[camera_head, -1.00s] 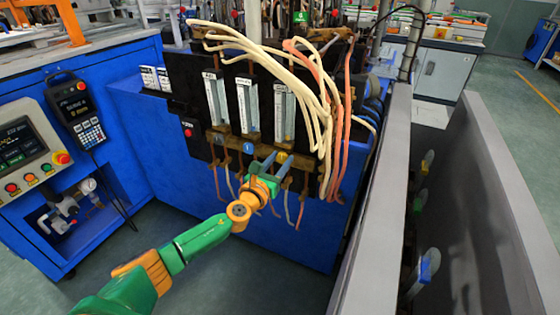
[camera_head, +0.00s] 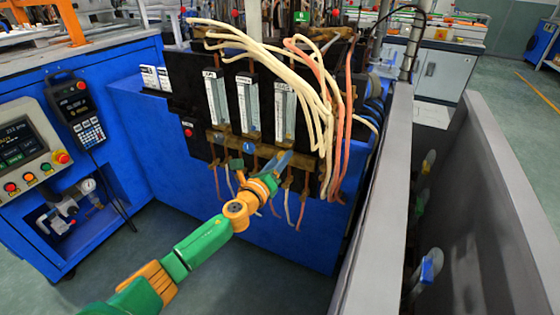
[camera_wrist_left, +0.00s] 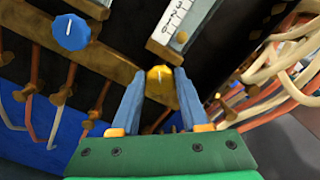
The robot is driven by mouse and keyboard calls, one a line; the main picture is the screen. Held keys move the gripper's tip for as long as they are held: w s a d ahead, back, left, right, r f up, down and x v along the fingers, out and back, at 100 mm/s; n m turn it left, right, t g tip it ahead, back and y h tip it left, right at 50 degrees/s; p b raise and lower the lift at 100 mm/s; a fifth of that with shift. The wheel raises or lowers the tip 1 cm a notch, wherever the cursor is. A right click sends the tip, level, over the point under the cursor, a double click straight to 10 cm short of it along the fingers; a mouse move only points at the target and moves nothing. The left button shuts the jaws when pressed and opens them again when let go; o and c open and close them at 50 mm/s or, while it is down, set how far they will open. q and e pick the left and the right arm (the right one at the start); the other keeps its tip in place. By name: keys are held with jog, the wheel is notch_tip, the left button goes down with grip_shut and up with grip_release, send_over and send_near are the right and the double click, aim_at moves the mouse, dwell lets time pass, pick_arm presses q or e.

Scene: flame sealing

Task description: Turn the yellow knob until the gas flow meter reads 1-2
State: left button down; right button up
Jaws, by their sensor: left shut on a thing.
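The yellow knob (camera_wrist_left: 160,76) sits in the middle of the left wrist view, on a brass-coloured bar below a flow meter. My left gripper (camera_wrist_left: 159,90) has its two blue fingers on either side of it and is shut on it. In the head view my left gripper (camera_head: 270,164) is in front of the bar under the right-hand meter, and it hides the yellow knob. The gas flow meter (camera_head: 284,108) above it is a clear upright tube on a black panel. Its reading is too small to tell. My right gripper is not in view.
A blue knob (camera_wrist_left: 71,32) is left of the yellow one. Two more flow meters (camera_head: 216,100) stand to the left. Cream and orange hoses (camera_head: 325,110) hang close on the right. A grey wall (camera_head: 378,200) runs along the right side.

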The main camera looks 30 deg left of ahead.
pick_arm(q)
jog(key=shift+f+n, duration=0.1)
jog(key=shift+n, duration=1.6)
jog(key=shift+c, duration=2.2)
grip_release()
jog(key=s, duration=0.7)
jog(key=shift+d+p, duration=0.15)
jog(key=shift+p, duration=0.25)
